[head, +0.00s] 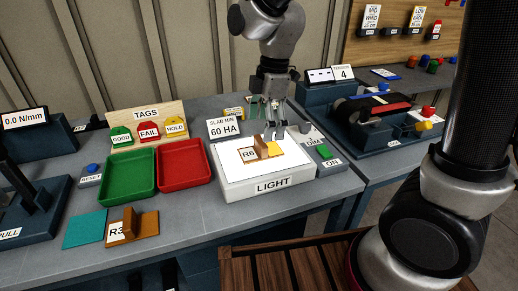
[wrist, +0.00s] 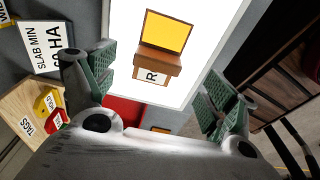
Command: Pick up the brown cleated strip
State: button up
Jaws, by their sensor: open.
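A brown cleated strip (head: 262,150) labelled R6 lies on the lit white top of the light box (head: 268,185). It has a raised brown cleat and a yellow part at one side. In the wrist view the strip (wrist: 158,60) shows between and beyond my fingers, with its yellow panel away from me and its label toward me. My gripper (head: 271,116) is open and empty, above the back part of the light box. In the wrist view its green-padded fingers (wrist: 157,82) are spread wide, one on each side of the strip, apart from it.
Another brown-orange strip (head: 145,224) labelled R3 lies at the front left beside a teal sheet (head: 84,229). Green (head: 127,174) and red (head: 184,164) trays stand left of the light box. A SLAB MIN sign (head: 224,127) stands behind it, close to my gripper.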

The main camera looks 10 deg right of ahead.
aim_at(261, 140)
jog(key=f, duration=0.3)
jog(key=a+f, duration=0.1)
jog(key=f, duration=0.2)
jog(key=shift+a+f, duration=0.1)
jog(key=shift+f, duration=0.05)
jog(key=c, duration=1.2)
notch_tip(261, 140, up, 10)
jog(key=shift+r, duration=0.1)
